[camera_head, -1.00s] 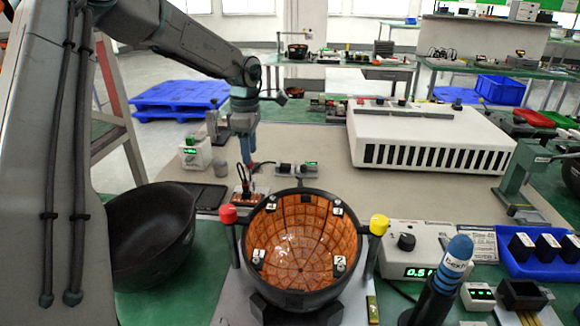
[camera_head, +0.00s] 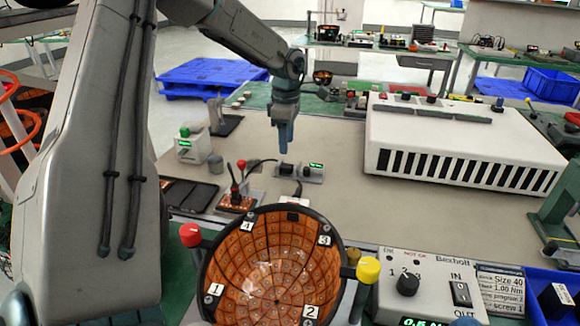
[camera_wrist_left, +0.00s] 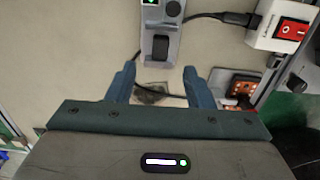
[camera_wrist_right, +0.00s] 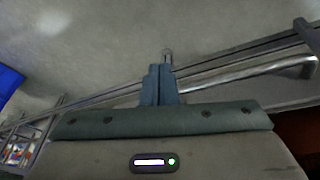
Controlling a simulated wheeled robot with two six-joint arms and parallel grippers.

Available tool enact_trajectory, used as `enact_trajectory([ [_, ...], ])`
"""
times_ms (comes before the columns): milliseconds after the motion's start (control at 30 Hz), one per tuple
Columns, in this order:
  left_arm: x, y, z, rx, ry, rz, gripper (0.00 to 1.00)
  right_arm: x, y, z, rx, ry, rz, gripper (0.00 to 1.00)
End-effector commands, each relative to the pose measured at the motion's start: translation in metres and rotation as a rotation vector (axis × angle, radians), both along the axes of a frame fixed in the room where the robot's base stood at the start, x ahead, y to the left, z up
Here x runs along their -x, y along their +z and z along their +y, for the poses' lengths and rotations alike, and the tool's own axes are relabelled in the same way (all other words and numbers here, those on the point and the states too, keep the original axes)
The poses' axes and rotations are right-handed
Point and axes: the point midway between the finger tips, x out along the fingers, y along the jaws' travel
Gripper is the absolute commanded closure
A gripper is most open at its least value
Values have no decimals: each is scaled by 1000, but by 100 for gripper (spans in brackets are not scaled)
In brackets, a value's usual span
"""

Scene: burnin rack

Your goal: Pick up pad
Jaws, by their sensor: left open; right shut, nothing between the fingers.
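My left gripper (camera_head: 284,146) hangs fingers-down over the beige mat, behind the small switch-and-display module (camera_head: 300,171). In the left wrist view its two blue-grey fingers (camera_wrist_left: 158,75) are apart with nothing held between them. A small dark, flat patch (camera_wrist_left: 153,93) lies on the mat between and below the fingers. It may be the pad, but I cannot tell it surely from a shadow. No pad is clear in the head view. My right gripper (camera_wrist_right: 160,85) is shut and empty, away from the bench, over grey floor.
An orange-lined bowl fixture (camera_head: 270,265) with red and yellow knobs stands in front. A white vented box (camera_head: 465,145) is at right. An orange circuit board (camera_head: 237,202) with upright probes and dark flat trays (camera_head: 188,196) are at left. The mat's middle is mostly clear.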

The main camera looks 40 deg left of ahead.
Motion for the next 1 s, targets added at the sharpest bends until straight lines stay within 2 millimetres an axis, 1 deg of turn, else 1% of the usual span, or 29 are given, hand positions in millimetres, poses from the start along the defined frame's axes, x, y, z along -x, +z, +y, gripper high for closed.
enact_trajectory([
  [33,0,-8,0,0,0,4,53,0,-1,0,0,0,1,100],
  [100,0,-15,0,0,0,1,53,-1,-2,0,0,0,1,100],
  [267,0,-25,-1,0,0,1,53,-2,-4,-1,0,-1,3,100],
  [433,0,-50,-5,-1,-1,5,53,-7,-19,-2,-1,-4,15,100],
  [533,-1,-64,-5,-1,-1,3,53,-8,-24,-2,-1,-5,19,100],
  [667,-1,-72,-5,0,-1,0,53,-9,-28,-3,-1,-5,20,100],
  [867,-1,-72,-5,0,0,0,53,-9,-28,-3,-1,-5,19,100],
  [967,-1,-72,-5,0,0,0,70,-9,-28,-3,-1,-5,19,100],
  [1000,-1,-72,-5,0,0,-1,78,-9,-28,-3,-1,-5,19,100],
])
